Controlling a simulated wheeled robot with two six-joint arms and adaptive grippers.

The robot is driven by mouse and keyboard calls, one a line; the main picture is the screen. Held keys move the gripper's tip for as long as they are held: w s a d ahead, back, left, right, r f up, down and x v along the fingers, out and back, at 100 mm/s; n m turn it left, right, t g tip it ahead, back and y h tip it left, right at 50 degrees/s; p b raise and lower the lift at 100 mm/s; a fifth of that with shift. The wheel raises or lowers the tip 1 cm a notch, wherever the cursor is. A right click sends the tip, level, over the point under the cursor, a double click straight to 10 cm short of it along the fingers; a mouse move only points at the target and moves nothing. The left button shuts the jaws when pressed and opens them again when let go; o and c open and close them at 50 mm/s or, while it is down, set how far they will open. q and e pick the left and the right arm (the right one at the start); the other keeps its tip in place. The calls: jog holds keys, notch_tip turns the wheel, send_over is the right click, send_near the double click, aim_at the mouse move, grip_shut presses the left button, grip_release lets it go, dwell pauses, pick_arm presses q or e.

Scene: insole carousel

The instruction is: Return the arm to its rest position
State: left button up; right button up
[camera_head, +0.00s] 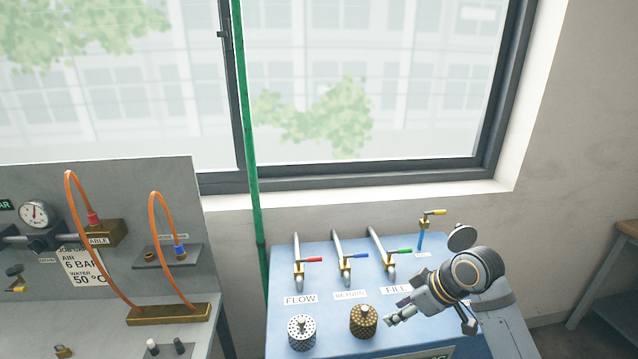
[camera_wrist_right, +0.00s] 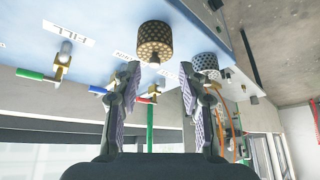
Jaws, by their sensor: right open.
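My right gripper (camera_head: 430,318) is over the right part of the blue panel (camera_head: 338,262) in the head view, with its arm coming in from the lower right. In the right wrist view its two fingers stand apart (camera_wrist_right: 159,80) with nothing between them. The brass perforated cylinder (camera_head: 363,321) is beyond the fingertips and apart from them; it also shows in the right wrist view (camera_wrist_right: 155,42). The white perforated cylinder (camera_head: 301,332) stands to its left. My left gripper is not in view.
Valves with red (camera_head: 314,259), blue (camera_head: 356,255) and green (camera_head: 399,251) handles line the panel. A yellow-handled valve (camera_head: 434,212) and a round disc (camera_head: 462,237) are near my right wrist. A grey bench with orange hoses (camera_head: 163,240) stands left.

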jog(key=s+d+f+m+h, duration=0.1)
jog(key=s+f+m+h, duration=0.25)
jog(key=s+f, duration=0.5)
jog(key=s+d+f+m+h, duration=0.15)
jog(key=s+f+m, duration=0.35)
jog(key=s, duration=0.7)
notch_tip(320, 180, down, 26)
jog(key=d+g+b, duration=0.1)
jog(key=d+g, duration=0.1)
jog(key=s+d+f+g+b, duration=0.1)
jog(key=s+f, duration=1.9)
jog(key=shift+s+f+n+b, duration=0.3)
jog(key=shift+n+b, duration=0.05)
jog(key=shift+d, duration=0.1)
